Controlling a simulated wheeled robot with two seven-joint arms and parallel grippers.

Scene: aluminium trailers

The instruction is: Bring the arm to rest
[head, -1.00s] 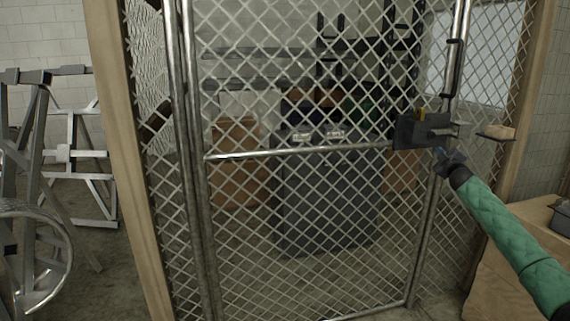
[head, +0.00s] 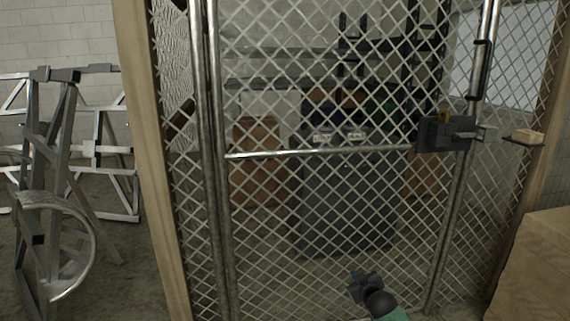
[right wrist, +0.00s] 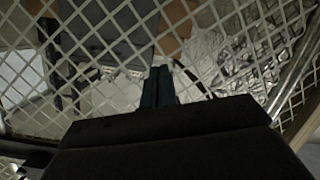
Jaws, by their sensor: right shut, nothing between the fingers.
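My right gripper (head: 362,283) is low in front of the chain-link gate (head: 322,153), near the bottom of the head view. Its green-sleeved arm (head: 392,314) comes in from the bottom edge. The gripper is shut and empty. In the right wrist view its dark fingers (right wrist: 158,88) are together, with the mesh behind them; I cannot tell how far off the mesh is. The gate looks closed, with its dark latch box (head: 444,134) on the right side, well above and apart from the gripper. My left gripper is not in view.
Behind the mesh stand a grey bin (head: 345,205) and a brown box (head: 258,160). Metal frames (head: 50,170) stand at the left. A wooden post (head: 150,150) borders the gate. A brown box (head: 535,265) sits at the lower right.

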